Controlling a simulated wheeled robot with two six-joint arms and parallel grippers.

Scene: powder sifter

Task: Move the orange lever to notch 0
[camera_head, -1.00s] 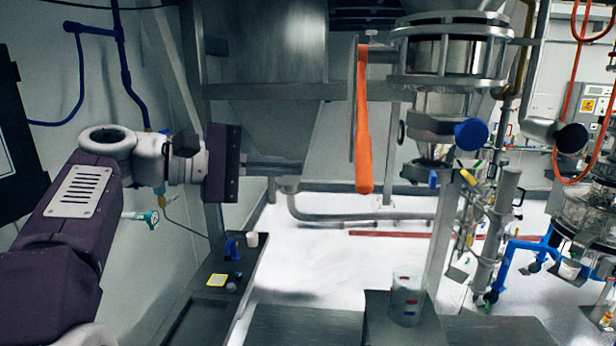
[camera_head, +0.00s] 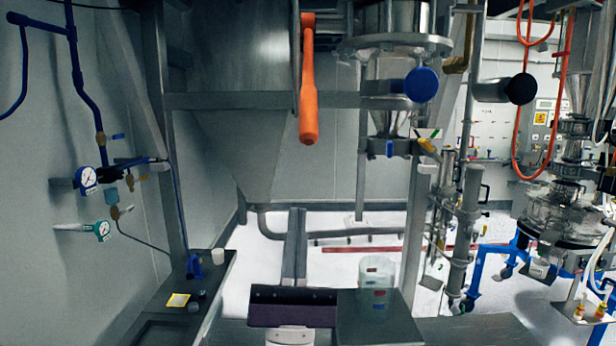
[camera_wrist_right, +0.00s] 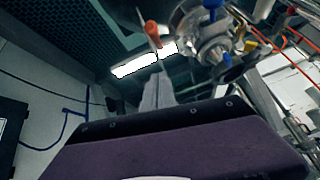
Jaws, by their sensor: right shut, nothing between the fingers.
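The orange lever (camera_head: 309,95) hangs almost straight down at the upper middle of the head view, beside a grey vertical plate. Its rounded handle end is lowest. My right gripper (camera_head: 297,212) points up from the bottom of the head view, its two grey fingers together and empty. Its tips appear below the lever's end in the picture, apart from it. In the right wrist view, the lever (camera_wrist_right: 152,32) shows small, beyond the closed fingers (camera_wrist_right: 159,74). I cannot read any notch numbers. My left gripper is not in view.
A metal sifter with a blue round knob (camera_head: 421,85) stands right of the lever. A grey horizontal beam (camera_head: 230,101) runs behind the lever. A clear beaker (camera_head: 376,282) stands on a grey block right of my right gripper. A bench (camera_head: 160,325) with small items is at lower left.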

